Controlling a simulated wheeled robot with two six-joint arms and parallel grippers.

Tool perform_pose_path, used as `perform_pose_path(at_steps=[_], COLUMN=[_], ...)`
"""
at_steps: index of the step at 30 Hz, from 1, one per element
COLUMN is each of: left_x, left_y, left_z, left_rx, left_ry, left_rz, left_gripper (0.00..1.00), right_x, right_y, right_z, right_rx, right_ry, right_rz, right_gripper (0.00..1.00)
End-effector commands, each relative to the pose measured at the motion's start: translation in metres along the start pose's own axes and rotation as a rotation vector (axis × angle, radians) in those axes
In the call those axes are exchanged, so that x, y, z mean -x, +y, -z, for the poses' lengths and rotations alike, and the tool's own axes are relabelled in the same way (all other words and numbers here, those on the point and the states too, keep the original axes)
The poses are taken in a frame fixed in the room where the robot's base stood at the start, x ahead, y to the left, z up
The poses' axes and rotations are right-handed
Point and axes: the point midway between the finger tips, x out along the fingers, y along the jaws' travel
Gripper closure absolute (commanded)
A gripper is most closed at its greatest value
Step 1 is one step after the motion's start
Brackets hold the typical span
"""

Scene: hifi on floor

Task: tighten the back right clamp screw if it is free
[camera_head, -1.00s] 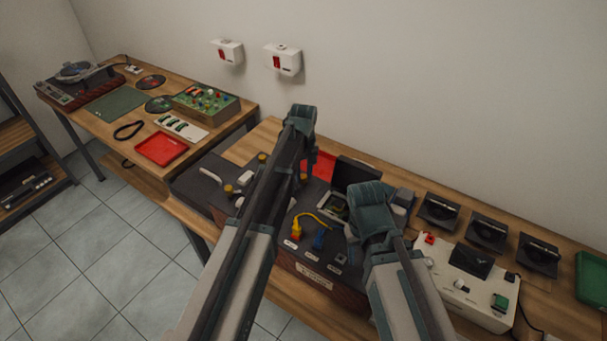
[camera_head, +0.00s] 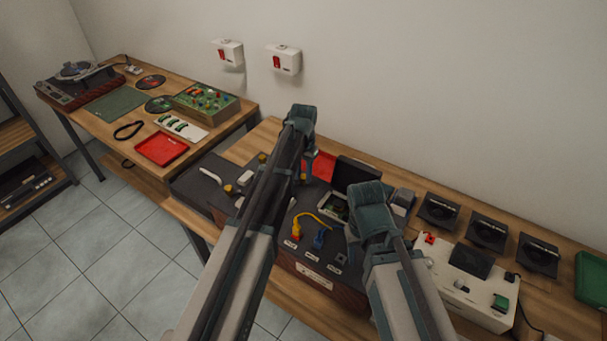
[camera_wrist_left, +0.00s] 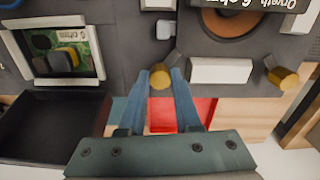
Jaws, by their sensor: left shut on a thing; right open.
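In the left wrist view, a round brass-yellow clamp screw (camera_wrist_left: 160,79) sits between the blue fingertips of my left gripper (camera_wrist_left: 161,84), which is shut on it. A white bar (camera_wrist_left: 220,70) lies between this screw and another brass screw (camera_wrist_left: 283,77). In the head view, my left gripper (camera_head: 304,172) reaches down at the back of the dark device (camera_head: 275,208), and its own arm hides the held screw. Other brass screws show left of the arm, one at the back (camera_head: 262,157) and one nearer (camera_head: 228,189). My right gripper (camera_head: 366,225) is open above the device's right side; its fingertips are mostly hidden.
A red tray (camera_head: 322,165) lies behind the device. Yellow and blue plugs (camera_head: 318,238) stand on its front right. A white box (camera_head: 465,285) and several black units (camera_head: 487,232) are to the right. Another table (camera_head: 205,148) with parts stands at the left. The wall is close behind.

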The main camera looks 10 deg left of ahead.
Motion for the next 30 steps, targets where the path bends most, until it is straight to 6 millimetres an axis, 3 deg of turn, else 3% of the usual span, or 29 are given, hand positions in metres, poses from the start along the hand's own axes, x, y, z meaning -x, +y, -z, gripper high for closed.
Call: perform_pose_path(at_steps=[9,25,26,30], left_x=[0.0,0.0,0.0,0.0], left_y=[0.0,0.0,0.0,0.0], left_z=[-0.0001,-0.0001,-0.0001,-0.0001], left_rx=[-0.1,-0.119,-0.118,-0.118], left_ry=[0.0,0.0,0.0,0.0], left_rz=[0.0,0.0,0.0,0.0], left_gripper=[1.0,1.0,0.63,0.38], right_x=[0.0,0.0,0.0,0.0], right_y=[0.0,0.0,0.0,0.0], right_z=[0.0,0.0,0.0,0.0], right_rx=[0.0,0.0,0.0,0.0], right_ry=[0.0,0.0,0.0,0.0], right_rz=[0.0,0.0,0.0,0.0], right_gripper=[0.5,0.5,0.5,0.5])
